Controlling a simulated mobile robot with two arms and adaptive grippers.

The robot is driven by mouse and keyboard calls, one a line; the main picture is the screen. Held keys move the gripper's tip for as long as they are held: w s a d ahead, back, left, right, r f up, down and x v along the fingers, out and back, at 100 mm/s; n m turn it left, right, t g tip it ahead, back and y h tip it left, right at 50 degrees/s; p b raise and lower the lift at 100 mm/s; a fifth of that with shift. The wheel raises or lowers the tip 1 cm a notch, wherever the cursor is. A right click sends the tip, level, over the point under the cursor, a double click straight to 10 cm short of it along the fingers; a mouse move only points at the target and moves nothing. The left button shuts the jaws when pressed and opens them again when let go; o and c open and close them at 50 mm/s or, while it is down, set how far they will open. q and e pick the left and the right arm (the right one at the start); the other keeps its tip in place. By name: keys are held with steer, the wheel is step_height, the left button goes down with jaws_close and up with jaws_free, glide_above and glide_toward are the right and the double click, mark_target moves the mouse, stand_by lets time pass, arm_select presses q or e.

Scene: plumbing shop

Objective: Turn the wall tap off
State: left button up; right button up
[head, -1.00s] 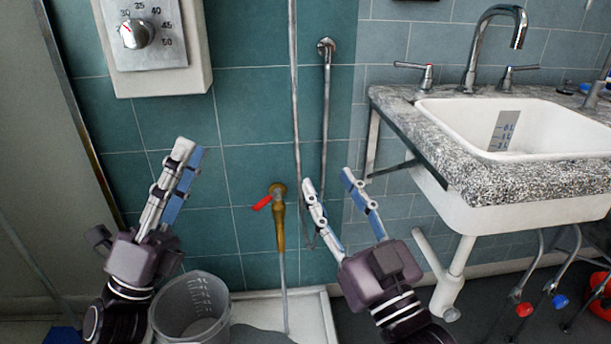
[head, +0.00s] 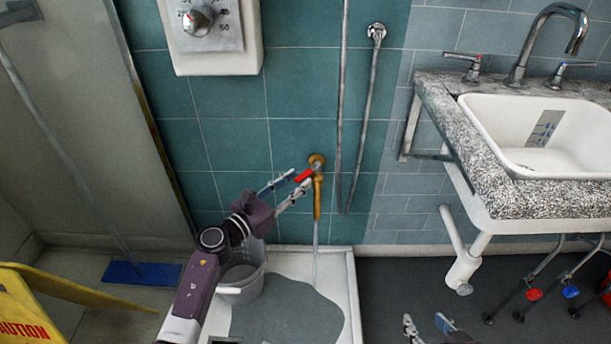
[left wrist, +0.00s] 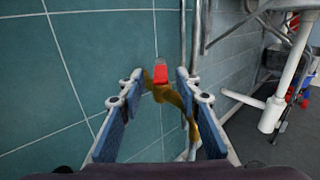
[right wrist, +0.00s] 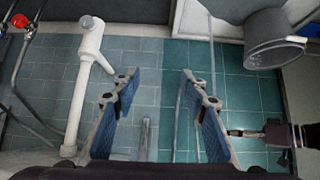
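The wall tap (head: 317,198) is a brass body on the teal tiled wall with a red lever handle (head: 304,175). A thin pale stream of water (head: 315,252) falls from its spout to the tray floor. My left gripper (head: 298,179) is at the handle, fingers apart. In the left wrist view, the red handle (left wrist: 160,74) shows between the open fingertips, with gaps on both sides; the brass body is partly hidden behind the right finger. My right gripper (head: 425,323) is low at the bottom edge, open and empty, away from the tap.
A grey bucket (head: 244,290) stands below, partly behind my left arm. A puddle (head: 290,318) lies in the white tray (head: 352,300). The sink (head: 500,200) is on the right. A yellow caution sign (head: 30,300) stands at lower left. A pipe (head: 363,120) runs beside the tap.

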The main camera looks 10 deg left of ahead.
mark_target(303, 175)
arm_select(q)
steer(key=shift+x, duration=1.65)
arm_select(e)
steer(key=shift+w+a+r+t, duration=0.25)
steer(key=shift+w+r+t, duration=0.1)
steer(key=shift+w+r, duration=0.25)
steer(key=shift+w+a+r+t, duration=0.2)
steer(key=shift+w+r+t, duration=0.15)
steer(key=shift+w+r, duration=0.15)
arm_select(q)
jaws_close()
